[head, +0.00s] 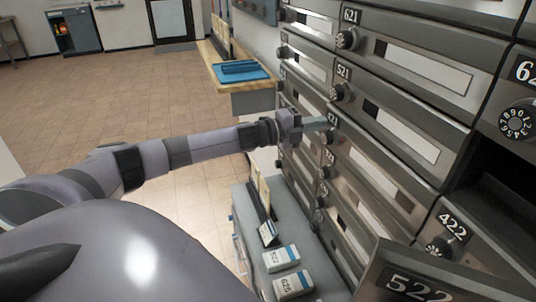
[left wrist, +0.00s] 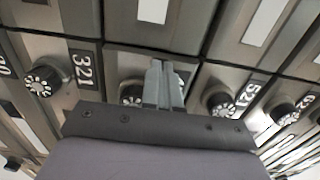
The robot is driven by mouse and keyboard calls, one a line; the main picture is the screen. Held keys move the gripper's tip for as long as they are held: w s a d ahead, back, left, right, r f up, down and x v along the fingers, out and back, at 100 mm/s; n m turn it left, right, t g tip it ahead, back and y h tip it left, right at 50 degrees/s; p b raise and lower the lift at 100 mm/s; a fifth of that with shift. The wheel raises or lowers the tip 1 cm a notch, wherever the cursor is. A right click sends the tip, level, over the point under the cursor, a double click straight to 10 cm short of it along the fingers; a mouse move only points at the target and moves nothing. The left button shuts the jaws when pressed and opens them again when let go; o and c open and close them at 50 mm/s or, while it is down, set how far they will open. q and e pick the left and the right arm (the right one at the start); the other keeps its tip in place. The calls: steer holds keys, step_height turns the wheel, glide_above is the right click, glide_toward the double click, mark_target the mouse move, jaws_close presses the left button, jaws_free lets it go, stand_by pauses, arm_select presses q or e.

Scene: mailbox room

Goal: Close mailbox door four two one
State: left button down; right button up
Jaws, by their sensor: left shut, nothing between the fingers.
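Mailbox door 421 (head: 378,178) is in the metal wall of mailboxes, between door 521 above and door 321 below. It looks about flush with its neighbours. Its number plate (head: 332,121) shows beside my gripper. My left gripper (head: 318,123) is shut and empty, with its fingertips at the plate and knob edge of this door. In the left wrist view, the shut fingers (left wrist: 163,84) lie over the face of the door between 321 and 521 and hide its number. I cannot tell if they touch it. My right gripper is not in view.
Mailbox 522 is open: its dark compartment (head: 497,180) shows, and its door (head: 412,287) stands out at lower right. A grey surface (head: 240,210) below holds small boxes 522 (head: 281,258) and 625 (head: 293,285). A wooden counter (head: 255,86) with a blue tray (head: 240,73) stands behind.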

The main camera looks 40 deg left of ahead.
arm_select(q)
steer(key=shift+w+d+r+m+g+h, duration=0.1)
steer(key=shift+w+d+m+g+h, duration=0.1)
steer(key=shift+w, duration=0.15)
steer(key=shift+w+d+r+m+g+h, duration=0.1)
steer(key=shift+w+h, duration=0.1)
steer(key=shift+w, duration=0.15)
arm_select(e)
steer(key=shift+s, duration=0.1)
arm_select(q)
steer(key=shift+r, duration=0.2)
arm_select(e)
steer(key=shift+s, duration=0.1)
